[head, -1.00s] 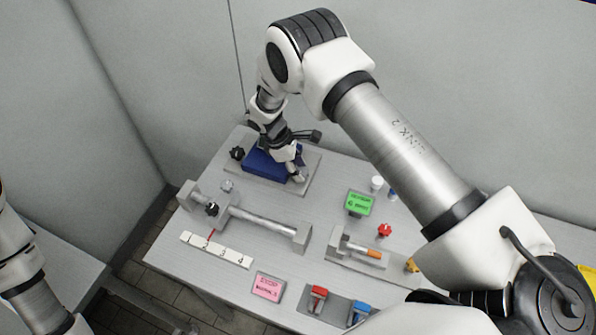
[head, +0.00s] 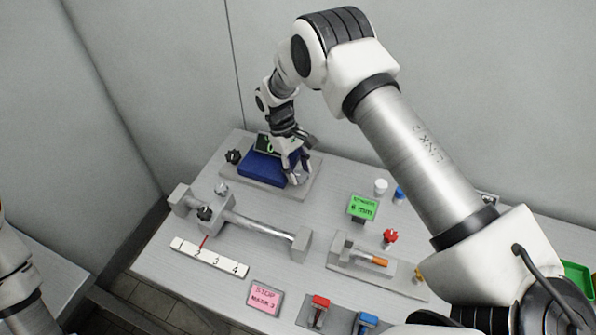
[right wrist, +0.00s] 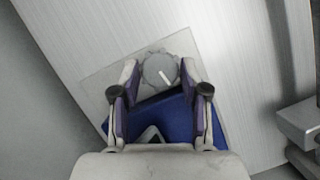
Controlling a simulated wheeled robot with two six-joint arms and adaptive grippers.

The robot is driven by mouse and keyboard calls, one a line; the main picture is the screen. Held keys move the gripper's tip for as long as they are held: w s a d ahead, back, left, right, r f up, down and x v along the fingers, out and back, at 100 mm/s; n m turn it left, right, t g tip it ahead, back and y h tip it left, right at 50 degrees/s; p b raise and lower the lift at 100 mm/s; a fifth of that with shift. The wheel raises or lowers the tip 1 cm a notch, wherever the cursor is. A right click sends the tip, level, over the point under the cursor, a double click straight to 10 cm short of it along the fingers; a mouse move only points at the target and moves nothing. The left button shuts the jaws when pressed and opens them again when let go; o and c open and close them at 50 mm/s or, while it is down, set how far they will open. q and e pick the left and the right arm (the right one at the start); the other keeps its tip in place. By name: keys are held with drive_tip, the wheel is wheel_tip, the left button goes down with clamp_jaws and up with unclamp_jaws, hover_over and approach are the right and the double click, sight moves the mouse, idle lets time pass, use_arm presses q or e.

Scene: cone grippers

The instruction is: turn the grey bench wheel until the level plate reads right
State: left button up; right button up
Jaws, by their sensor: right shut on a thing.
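The grey wheel (right wrist: 160,70), a round knob with a white mark, sits beside a blue block (right wrist: 168,120) in the right wrist view. My right gripper (right wrist: 159,74) is shut on it, a finger at each side. In the head view my right gripper (head: 298,172) comes down at the right end of the blue block (head: 261,167), mostly hiding the wheel. A small dark plate with a green figure (head: 268,143) stands behind the block, partly covered by my wrist; I cannot read it surely. A green sign (head: 362,208) has a hard-to-read mm figure. My left gripper is out of view.
A rod fixture (head: 262,229) and numbered white scale (head: 210,257) lie in front. A pink sign (head: 265,297), red (head: 319,302) and blue (head: 367,320) clamps and a red knob (head: 390,236) stand nearer. White (head: 381,186) and blue caps are at right.

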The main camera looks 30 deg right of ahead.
drive_tip(key=shift+s+f, duration=0.15)
drive_tip(key=o, duration=0.9)
drive_tip(key=shift+c, duration=0.2)
drive_tip(key=v, duration=1.2)
